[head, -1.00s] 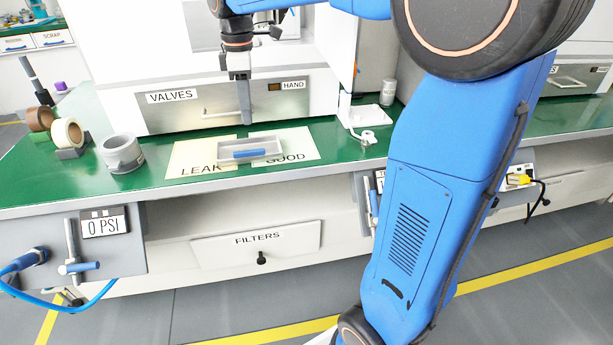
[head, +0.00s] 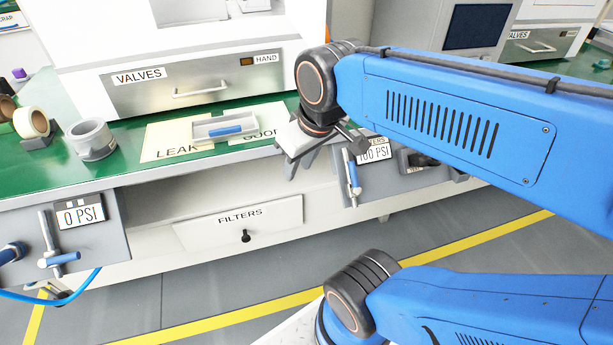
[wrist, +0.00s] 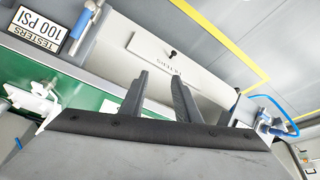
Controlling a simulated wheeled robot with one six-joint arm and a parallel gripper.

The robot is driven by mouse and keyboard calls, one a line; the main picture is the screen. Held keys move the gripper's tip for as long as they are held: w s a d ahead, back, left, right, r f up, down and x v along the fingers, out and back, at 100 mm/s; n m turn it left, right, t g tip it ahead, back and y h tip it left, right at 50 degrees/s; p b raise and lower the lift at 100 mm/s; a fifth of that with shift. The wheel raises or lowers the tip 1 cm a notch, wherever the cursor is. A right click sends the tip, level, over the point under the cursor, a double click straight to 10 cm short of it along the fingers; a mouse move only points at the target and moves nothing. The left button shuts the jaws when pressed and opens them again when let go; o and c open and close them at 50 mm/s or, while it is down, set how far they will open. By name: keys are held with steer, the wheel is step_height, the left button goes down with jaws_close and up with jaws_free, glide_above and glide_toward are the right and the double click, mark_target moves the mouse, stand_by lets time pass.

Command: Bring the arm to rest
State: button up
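My gripper (head: 300,165) hangs at the front edge of the green bench, right of the paper sheets, with its fingers pointing down. In the wrist view its two fingers (wrist: 161,78) stand apart with nothing between them, so it is open and empty. My blue arm is folded across the right of the head view, with the elbow joint low in the picture.
The VALVES drawer (head: 185,88), FILTERS drawer (head: 240,222) and a 0 PSI panel (head: 100,240) are nearby. Open floor lies in front.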

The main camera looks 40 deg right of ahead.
steer(key=shift+s+d+f+m+t, duration=0.15)
steer(key=shift+s+f+m+t, duration=0.15)
steer(key=shift+s+f+m, duration=0.65)
steer(key=shift+s+f+n, duration=0.15)
steer(key=shift+s+n, duration=0.05)
steer(key=shift+n, duration=0.05)
stand_by(0.5)
